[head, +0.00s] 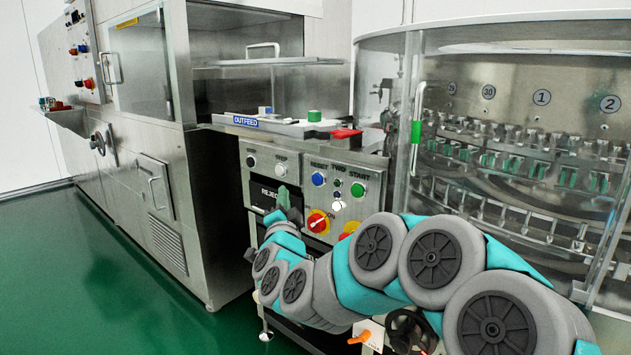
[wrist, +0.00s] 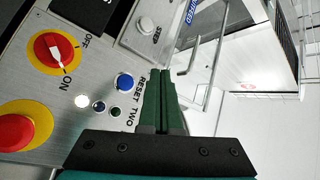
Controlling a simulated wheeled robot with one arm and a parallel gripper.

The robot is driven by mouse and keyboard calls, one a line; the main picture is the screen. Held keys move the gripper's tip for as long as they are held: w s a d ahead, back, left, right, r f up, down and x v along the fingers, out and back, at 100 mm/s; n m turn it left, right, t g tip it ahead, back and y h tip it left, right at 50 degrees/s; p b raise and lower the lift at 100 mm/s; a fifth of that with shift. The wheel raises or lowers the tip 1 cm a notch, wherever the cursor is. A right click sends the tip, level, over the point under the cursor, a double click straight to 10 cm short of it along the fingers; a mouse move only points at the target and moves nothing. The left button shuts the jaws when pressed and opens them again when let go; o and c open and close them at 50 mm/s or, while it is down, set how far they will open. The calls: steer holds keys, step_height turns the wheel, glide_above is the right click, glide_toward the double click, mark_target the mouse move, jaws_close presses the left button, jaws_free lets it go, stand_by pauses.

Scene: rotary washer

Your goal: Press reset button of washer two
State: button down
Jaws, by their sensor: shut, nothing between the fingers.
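The washer two panel (head: 346,168) carries the labels RESET, TWO and START. Its blue reset button (head: 318,179) is at the upper left of that panel, under RESET. In the wrist view the blue reset button (wrist: 124,82) is just left of the fingertips. My gripper (head: 283,192) is shut and empty, in front of the panels, lower and to the left of the blue button in the head view. Its green fingers (wrist: 160,76) lie together in the wrist view. They appear apart from the button, but the exact gap cannot be told.
A green start button (head: 357,189), a white button (head: 337,206) and a red-yellow switch (head: 318,221) are nearby. A STEP button (head: 280,170) is on the left panel, above a REJECT screen (head: 262,195). An outfeed tray (head: 270,128) lies above; the glass-walled rotary washer (head: 505,120) stands right.

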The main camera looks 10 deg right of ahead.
mark_target(312, 176)
steer(key=shift+w+d+b, duration=0.6)
steer(key=shift+w+d, duration=0.25)
steer(key=shift+d, duration=0.35)
steer(key=shift+w+d+b, duration=0.55)
steer(key=shift+w+d, duration=0.35)
steer(key=shift+d, duration=0.3)
steer(key=shift+w+d+b, duration=0.6)
steer(key=shift+w+d, duration=0.25)
steer(key=shift+d, duration=0.35)
steer(key=shift+w+d, duration=0.1)
steer(key=shift+d, duration=0.05)
steer(key=shift+w+d+b, duration=0.15)
steer(key=shift+d+b, duration=0.05)
steer(key=shift+b, duration=0.15)
steer(key=shift+w+d+b, duration=0.25)
steer(key=shift+d+b, duration=0.05)
steer(key=shift+d, duration=0.05)
stand_by(0.3)
steer(key=shift+a, duration=0.1)
steer(key=shift+s+a, duration=0.5)
steer(key=shift+a, duration=0.1)
